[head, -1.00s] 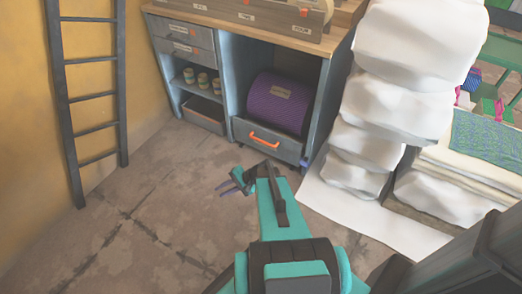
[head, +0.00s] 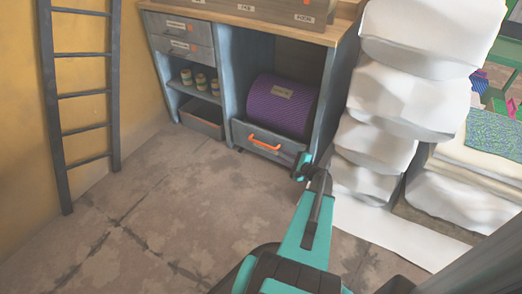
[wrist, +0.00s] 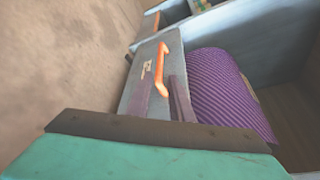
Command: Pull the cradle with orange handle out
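The cradle (head: 285,146) is a grey drawer-like front low in the cabinet's right bay, and it appears pushed in. Its orange handle (head: 264,144) is a horizontal bar on that front; it also shows in the wrist view (wrist: 162,70). A purple striped roll (head: 282,103) sits behind the front. My gripper (head: 301,163) is near the cradle's lower right corner, right of the handle. In the wrist view its two thin fingers (wrist: 163,88) stand apart with nothing between them. They point toward the cradle front and appear clear of the handle.
A stack of white sacks (head: 385,120) stands close on the right of the cabinet. An open bin (head: 201,121) and small spools (head: 201,82) are in the left bay. A dark ladder (head: 82,95) leans at the left wall. The floor (head: 170,205) before the cabinet is clear.

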